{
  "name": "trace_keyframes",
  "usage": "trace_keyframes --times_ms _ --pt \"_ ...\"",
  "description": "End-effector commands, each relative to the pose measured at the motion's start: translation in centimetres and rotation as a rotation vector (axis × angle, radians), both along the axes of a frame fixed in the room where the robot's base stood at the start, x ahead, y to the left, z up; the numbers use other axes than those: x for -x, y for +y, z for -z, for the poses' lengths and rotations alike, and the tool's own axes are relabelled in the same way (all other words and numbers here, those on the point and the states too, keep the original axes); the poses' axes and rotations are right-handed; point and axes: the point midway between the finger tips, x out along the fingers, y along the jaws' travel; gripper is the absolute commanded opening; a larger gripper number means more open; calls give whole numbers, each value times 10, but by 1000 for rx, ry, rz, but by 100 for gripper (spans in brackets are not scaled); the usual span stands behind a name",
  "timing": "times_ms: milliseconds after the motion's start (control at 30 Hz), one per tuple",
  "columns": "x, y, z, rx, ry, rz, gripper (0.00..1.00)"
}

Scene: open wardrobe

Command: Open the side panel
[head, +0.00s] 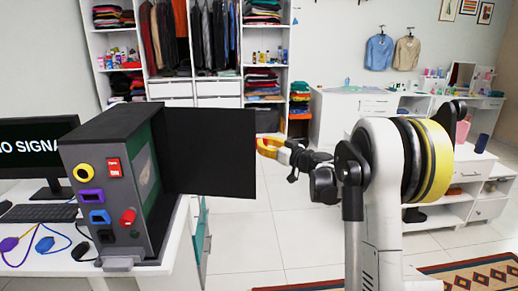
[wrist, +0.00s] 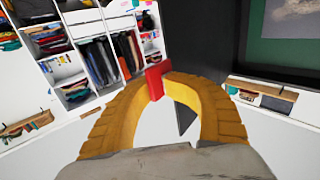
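The dark grey computer case (head: 112,190) stands on the white desk at the left, with colored ports on its front. Its black side panel (head: 212,150) is swung out to the right, and a green board (head: 143,172) shows inside. In the wrist view the panel (wrist: 205,35) rises behind the right finger, and the green board (wrist: 285,20) is at upper right. My gripper (head: 260,146) is beside the panel's free edge; contact is unclear. A dark panel corner shows through the loop.
A monitor (head: 40,150), a keyboard (head: 40,213) and cables with colored plugs are on the desk at left. An open wardrobe (head: 195,88) with clothes stands behind. White floor is clear between the desk and my arm. A patterned rug (head: 480,272) lies at lower right.

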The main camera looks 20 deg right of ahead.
Motion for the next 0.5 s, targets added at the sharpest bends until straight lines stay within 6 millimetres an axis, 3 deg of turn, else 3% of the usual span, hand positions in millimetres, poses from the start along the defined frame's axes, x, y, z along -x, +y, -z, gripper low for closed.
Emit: trace_keyframes --times_ms 500 --pt "-11 -10 -1 -1 -1 9 0"
